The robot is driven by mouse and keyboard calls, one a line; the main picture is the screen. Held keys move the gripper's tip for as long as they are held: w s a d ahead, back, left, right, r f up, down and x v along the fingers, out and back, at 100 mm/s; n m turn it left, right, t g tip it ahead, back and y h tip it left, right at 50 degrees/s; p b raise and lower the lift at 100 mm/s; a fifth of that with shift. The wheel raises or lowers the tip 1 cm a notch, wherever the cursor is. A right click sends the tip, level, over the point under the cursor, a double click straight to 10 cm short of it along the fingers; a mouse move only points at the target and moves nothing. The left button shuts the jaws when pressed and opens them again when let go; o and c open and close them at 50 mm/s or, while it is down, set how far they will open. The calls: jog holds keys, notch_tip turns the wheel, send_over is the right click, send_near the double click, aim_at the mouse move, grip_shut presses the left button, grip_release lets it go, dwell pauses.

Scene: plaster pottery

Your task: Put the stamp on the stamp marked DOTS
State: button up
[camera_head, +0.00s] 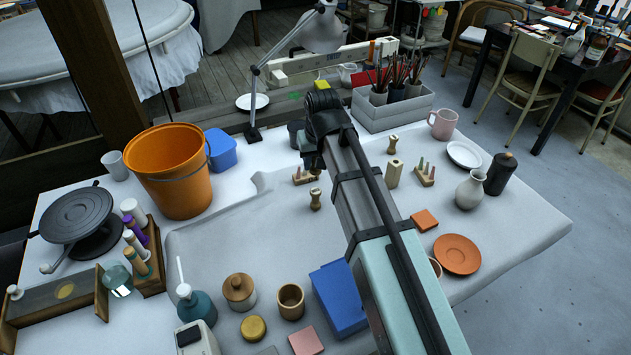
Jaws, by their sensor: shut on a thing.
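My gripper (311,160) is at the far end of my arm, low over the back middle of the cloth-covered table. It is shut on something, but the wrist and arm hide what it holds. Just below it a small wooden piece with upright pegs (303,177) shows partly. A small wooden stamp-like piece (315,199) stands upright in front of it. Right of my arm stand another wooden stamp-like piece (393,145) and a pale wooden block (393,174). No DOTS marking is readable.
A grey box with brush pots (393,112) and a lamp (253,100) stand behind. An orange bucket (170,172) is at left. A blue box (338,300), cups and jars fill the front. At right are a grey vase (469,190), black bottle (500,174) and terracotta saucer (457,254).

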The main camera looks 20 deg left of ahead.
aim_at(316, 174)
jog(key=shift+f, duration=3.5)
jog(key=shift+f, duration=0.15)
jog(key=o, duration=1)
jog(key=v, duration=1.2)
